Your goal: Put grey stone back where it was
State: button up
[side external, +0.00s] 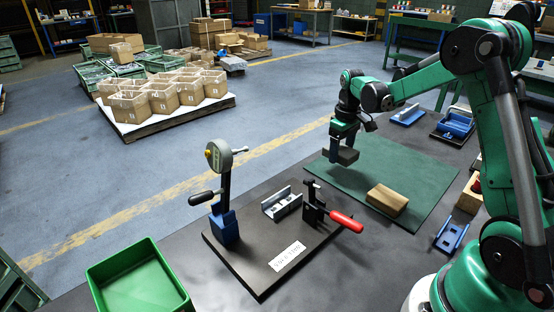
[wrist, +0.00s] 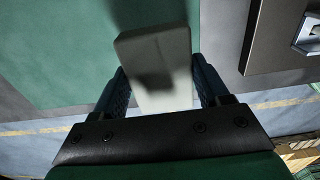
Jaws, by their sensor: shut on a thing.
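The grey stone (side external: 343,156) is a flat, dark grey block held between the fingers of my gripper (side external: 343,145). In the wrist view the stone (wrist: 158,60) looks pale grey and sticks out past the fingertips (wrist: 162,88), with a dark shadow on its face. In the side view it hangs over the far left part of the green mat (side external: 330,178); I cannot tell its exact height. The mat also shows in the wrist view (wrist: 60,55). A brown block (side external: 387,200) lies on the mat, apart from the stone, nearer the camera.
A dark fixture plate (side external: 262,275) with a dial gauge (side external: 218,155), a metal block (side external: 281,203) and a red-handled clamp (side external: 345,221) stands left of the mat. A green bin (side external: 140,285) is at the front left. Blue tools (side external: 452,234) lie right of the mat. Much of the mat is bare.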

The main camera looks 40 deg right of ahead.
aim_at(338, 172)
jog(key=shift+f, duration=2.15)
jog(key=o, duration=1.2)
jog(key=shift+f, duration=0.1)
jog(key=shift+o, duration=0.2)
